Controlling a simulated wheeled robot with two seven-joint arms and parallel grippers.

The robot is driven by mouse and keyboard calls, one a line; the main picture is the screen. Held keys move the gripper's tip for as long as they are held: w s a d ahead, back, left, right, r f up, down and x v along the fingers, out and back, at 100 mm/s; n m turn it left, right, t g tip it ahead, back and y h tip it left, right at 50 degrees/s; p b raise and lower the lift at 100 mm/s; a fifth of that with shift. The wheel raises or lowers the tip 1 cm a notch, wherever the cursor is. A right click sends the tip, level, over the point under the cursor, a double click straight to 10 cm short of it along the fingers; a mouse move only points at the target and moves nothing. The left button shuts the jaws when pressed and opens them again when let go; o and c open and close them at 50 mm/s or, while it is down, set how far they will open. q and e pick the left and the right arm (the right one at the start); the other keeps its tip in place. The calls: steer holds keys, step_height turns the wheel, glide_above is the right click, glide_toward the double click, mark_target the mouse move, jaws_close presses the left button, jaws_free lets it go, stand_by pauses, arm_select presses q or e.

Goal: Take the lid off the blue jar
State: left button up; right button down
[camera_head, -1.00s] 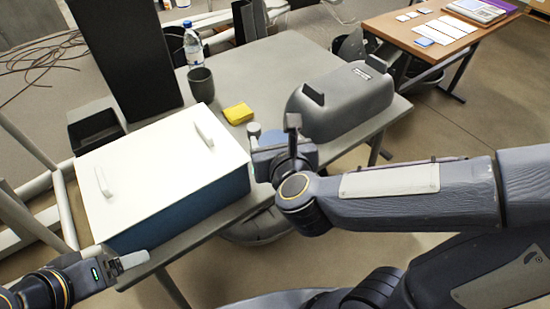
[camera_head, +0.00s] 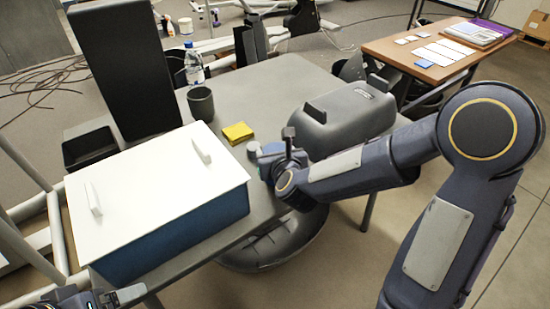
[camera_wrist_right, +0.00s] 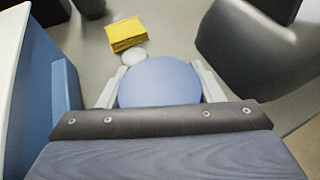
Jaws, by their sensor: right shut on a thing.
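The blue jar's round blue top (camera_wrist_right: 160,82) shows in the right wrist view between two pale fingers. My right gripper (camera_head: 270,152) is shut on it at the near edge of the grey table (camera_head: 262,84). It shows in the head view only as a small blue patch (camera_head: 272,147); the gripper hides most of it. I cannot tell whether the fingers hold the lid alone or the jar body. My left gripper (camera_head: 118,297) is at the bottom left of the head view, apart from the jar, partly cut off; its opening is unclear.
A small white round thing (camera_wrist_right: 134,57) stands just beyond the jar, then a yellow block (camera_head: 238,132). A large blue box with a white lid (camera_head: 150,185) is at left. A dark grey rounded case (camera_head: 345,120) is at right. A grey cup (camera_head: 201,103) and bottle stand behind.

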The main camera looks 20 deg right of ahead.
steer(key=shift+f, duration=0.65)
steer(key=shift+f+b, duration=0.15)
steer(key=shift+b, duration=0.15)
steer(key=shift+c, duration=2)
jaws_free()
